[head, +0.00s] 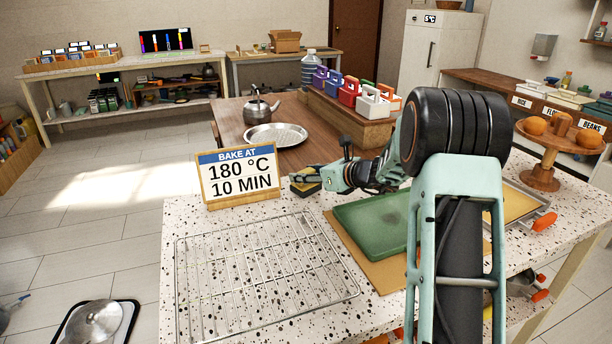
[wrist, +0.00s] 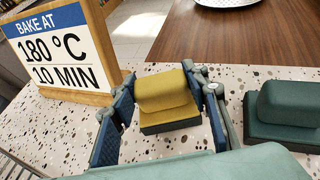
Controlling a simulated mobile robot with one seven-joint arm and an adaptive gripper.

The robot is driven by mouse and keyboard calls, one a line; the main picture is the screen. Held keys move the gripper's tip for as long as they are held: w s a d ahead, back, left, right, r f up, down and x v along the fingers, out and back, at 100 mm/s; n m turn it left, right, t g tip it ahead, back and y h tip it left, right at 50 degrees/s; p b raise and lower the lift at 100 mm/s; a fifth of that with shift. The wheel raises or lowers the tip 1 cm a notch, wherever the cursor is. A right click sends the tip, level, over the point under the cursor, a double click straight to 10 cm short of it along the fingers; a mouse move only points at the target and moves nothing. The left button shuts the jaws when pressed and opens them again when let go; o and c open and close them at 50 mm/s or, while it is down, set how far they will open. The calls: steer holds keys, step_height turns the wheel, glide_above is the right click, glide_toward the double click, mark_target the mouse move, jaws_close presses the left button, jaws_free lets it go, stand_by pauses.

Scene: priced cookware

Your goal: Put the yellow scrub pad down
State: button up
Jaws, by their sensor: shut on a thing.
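The yellow scrub pad (wrist: 167,92), with a dark green underside, sits between the two blue-lined fingers of my gripper (wrist: 165,100) in the wrist view. My gripper is shut on it, over the speckled counter. In the head view my gripper (head: 312,180) is at the counter's far side, just right of the bake sign, with a little of the yellow pad (head: 303,179) showing. I cannot tell whether the pad touches the counter. A dark green scrub pad (wrist: 285,110) lies to the right of my gripper in the wrist view.
The sign reading "BAKE AT 180 °C 10 MIN" (head: 238,177) stands close left of my gripper. A wire rack (head: 262,270) lies in front. A green board (head: 375,225) is to the right. A wooden table (head: 310,150) is behind.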

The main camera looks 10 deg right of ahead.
steer(key=shift+f, duration=0.15)
steer(key=o, duration=1.2)
steer(key=shift+c, duration=0.2)
steer(key=shift+r, duration=0.2)
steer(key=shift+s+d+r, duration=0.1)
steer(key=shift+s+r, duration=0.05)
steer(key=shift+r, duration=0.05)
steer(key=v, duration=1.1)
steer(key=shift+s+p, duration=0.35)
steer(key=shift+p, duration=0.1)
steer(key=shift+d, duration=0.15)
